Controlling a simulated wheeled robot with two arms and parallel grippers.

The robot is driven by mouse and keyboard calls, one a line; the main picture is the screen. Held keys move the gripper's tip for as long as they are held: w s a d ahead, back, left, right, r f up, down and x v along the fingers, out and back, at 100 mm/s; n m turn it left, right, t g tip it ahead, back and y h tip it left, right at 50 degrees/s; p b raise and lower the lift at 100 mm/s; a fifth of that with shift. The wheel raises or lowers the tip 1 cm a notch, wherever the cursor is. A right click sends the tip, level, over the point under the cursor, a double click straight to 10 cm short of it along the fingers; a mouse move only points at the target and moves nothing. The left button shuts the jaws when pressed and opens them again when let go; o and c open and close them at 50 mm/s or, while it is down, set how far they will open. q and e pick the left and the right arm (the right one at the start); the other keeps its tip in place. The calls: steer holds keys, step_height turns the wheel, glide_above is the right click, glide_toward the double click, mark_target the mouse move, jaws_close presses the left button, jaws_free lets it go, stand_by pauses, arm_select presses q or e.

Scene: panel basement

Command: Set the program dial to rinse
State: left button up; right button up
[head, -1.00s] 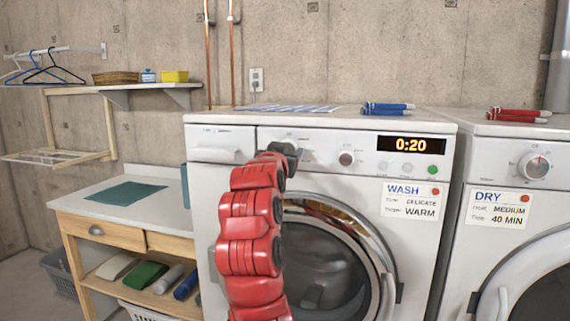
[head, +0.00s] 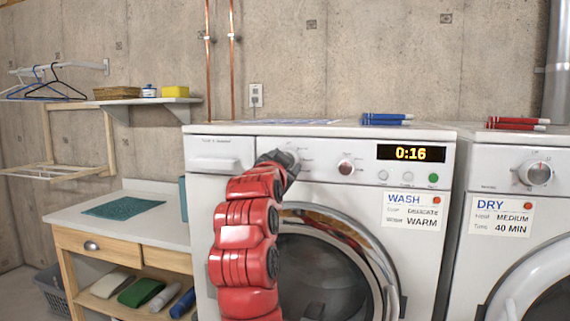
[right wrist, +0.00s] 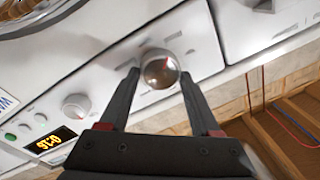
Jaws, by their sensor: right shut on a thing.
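The white washer (head: 240,185) stands in front of me, with its controls along the top panel. In the right wrist view the round, shiny program dial (right wrist: 160,71) sits between the two dark fingers of my right gripper (right wrist: 155,85), which is shut on it. In the head view my red right arm rises in front of the washer door, and the right gripper (head: 291,160) covers most of the dial. The display (head: 411,153) reads 0:16. My left gripper is not in view.
A second knob (head: 346,167) and several round buttons (head: 408,177) lie right of the dial. A WASH card (head: 411,211) reads delicate, warm. The dryer (head: 500,220) stands close on the right. A wooden table (head: 120,240) stands left.

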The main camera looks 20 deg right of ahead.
steer(key=o, duration=1.4)
steer(key=v, duration=1.7)
steer(key=shift+s+a, duration=0.1)
steer(key=shift+s, duration=0.1)
